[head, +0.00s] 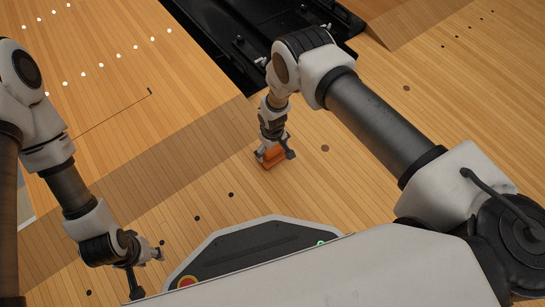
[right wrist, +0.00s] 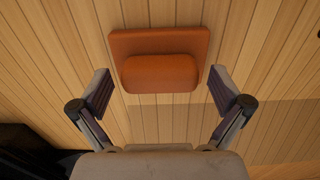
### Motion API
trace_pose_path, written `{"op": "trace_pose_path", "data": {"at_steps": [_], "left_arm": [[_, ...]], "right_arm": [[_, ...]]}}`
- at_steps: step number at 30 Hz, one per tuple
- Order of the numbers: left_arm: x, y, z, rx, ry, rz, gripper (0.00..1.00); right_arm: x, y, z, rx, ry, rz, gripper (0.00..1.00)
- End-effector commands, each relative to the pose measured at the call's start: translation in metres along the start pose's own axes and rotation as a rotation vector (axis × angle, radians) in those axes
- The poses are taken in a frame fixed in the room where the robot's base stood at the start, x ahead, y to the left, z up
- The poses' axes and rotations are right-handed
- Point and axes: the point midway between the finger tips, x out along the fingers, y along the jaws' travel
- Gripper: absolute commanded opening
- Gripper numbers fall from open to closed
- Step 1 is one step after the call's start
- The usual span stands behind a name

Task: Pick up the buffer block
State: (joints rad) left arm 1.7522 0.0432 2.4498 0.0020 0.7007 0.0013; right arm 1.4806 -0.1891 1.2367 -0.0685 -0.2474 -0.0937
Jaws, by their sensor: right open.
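The buffer block is an orange-brown piece with a flat plate and a rounded raised pad. It lies on the wooden lane floor, in the right wrist view (right wrist: 160,72) between and just ahead of the fingers. In the head view the block (head: 270,159) is partly hidden by my right gripper (head: 275,153), which is over it. My right gripper, also in the right wrist view (right wrist: 162,95), is open, one finger on each side of the pad with gaps between. My left gripper (head: 150,256) is low at the left, away from the block; its jaw state is unclear.
A black ball-return channel (head: 262,40) with several small fittings lies at the top of the head view. Wooden floor (head: 330,200) around the block is clear, with dark round spots. My own base is at the bottom of the head view.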

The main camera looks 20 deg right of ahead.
Motion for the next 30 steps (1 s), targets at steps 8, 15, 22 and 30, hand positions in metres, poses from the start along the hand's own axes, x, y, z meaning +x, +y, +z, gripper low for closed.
{"op": "trace_pose_path", "data": {"at_steps": [8,15,22,30], "left_arm": [[-0.001,0.000,-0.001,-0.001,0.002,0.000,0.40],[-0.001,0.000,-0.001,-0.001,0.001,0.000,0.40],[-0.003,0.000,0.000,0.000,0.001,0.000,0.40],[-0.025,0.001,0.001,0.003,-0.001,0.000,0.40]], "right_arm": [[0.000,0.000,-0.001,0.000,0.002,0.000,0.72],[0.000,0.000,0.000,0.000,0.001,0.000,0.40],[-0.002,0.000,0.000,0.001,0.001,0.000,0.40],[-0.025,0.002,0.004,0.002,0.001,0.000,0.40]]}}
